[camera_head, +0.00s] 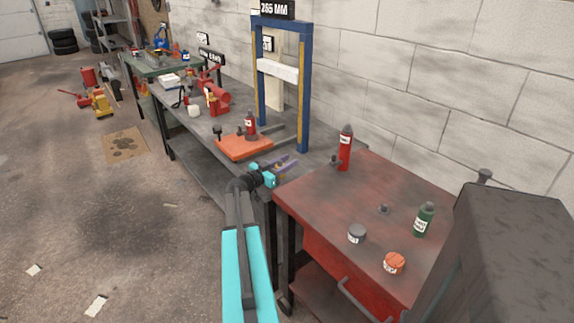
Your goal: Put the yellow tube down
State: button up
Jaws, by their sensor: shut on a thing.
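My gripper (285,165) is at the end of my turquoise arm, over the near end of the grey bench, just right of the orange tray. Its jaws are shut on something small. Only a tiny yellowish-brown bit of the yellow tube (279,163) shows between the dark purple fingers; its shape and tilt are too small to tell. I cannot tell how high it is above the bench.
A blue frame (306,75) stands behind. The red table (330,195) at right carries a red bottle (345,150), a green bottle (424,220), a grey tin (357,234) and an orange tin (394,264). Its middle is mostly clear.

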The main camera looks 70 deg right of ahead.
jog(key=shift+f, duration=0.7)
jog(key=shift+f, duration=0.2)
jog(key=o, duration=1.2)
jog(key=shift+r, duration=0.25)
jog(key=b+v, duration=0.1)
jog(key=v, duration=1.1)
jog(key=shift+f+b, duration=0.1)
jog(key=shift+b, duration=0.25)
jog(key=shift+w, duration=0.1)
